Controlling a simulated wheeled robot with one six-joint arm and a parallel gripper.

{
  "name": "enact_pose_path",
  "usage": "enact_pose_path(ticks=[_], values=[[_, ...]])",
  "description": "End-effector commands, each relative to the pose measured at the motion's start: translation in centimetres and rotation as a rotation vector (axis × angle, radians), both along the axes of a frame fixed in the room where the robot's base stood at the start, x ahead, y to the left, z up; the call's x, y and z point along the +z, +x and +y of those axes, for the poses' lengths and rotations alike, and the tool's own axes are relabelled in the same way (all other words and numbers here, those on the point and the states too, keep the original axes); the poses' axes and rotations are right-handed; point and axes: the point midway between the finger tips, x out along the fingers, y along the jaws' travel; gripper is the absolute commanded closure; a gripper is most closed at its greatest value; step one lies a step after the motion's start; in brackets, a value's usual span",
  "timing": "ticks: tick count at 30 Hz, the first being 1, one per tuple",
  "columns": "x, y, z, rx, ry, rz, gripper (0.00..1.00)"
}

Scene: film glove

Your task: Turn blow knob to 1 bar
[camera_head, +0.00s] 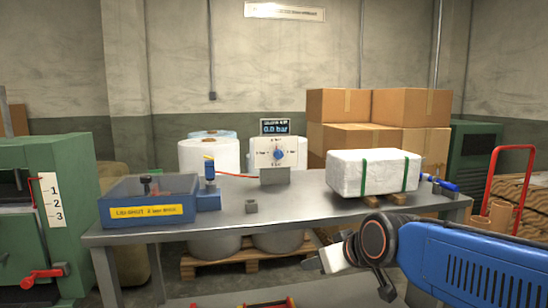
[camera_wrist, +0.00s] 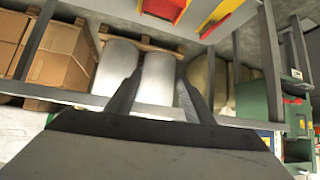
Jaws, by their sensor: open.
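The blow knob (camera_head: 278,154) is a small blue dial on a white panel (camera_head: 293,145) at the back of the table. Marks too small to read surround it. A display (camera_head: 275,127) above it reads 0.0 bar. My gripper (camera_head: 325,262) is at the lower middle of the head view, in front of the table and well apart from the knob. In the wrist view the two dark fingers (camera_wrist: 155,100) are spread and empty. The knob does not show in the wrist view.
Green machine (camera_head: 75,185) stands left. White rolls (camera_head: 208,155) and cardboard boxes (camera_head: 340,105) stand behind.

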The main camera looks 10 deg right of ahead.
Motion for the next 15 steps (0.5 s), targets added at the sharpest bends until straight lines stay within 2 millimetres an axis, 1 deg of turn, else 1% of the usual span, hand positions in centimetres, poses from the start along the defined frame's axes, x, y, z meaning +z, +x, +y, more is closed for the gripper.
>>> enact_pose_path(ticks=[1, 5, 6, 8, 9, 12, 15], values=[[0.9, 1.5, 0.4, 0.009, 0.001, -0.04, 0.52], [4.4, 6.2, 1.5, 0.025, -0.005, -0.18, 0.52], [5.6, 7.7, 1.8, 0.027, -0.008, -0.229, 0.52], [7.4, 9.9, 2.1, 0.023, -0.017, -0.303, 0.52], [8.7, 11.4, 2.3, 0.019, -0.024, -0.352, 0.52], [11.5, 14.6, 2.5, -0.003, -0.047, -0.466, 0.52], [14.0, 17.3, 2.5, -0.035, -0.073, -0.565, 0.52]])
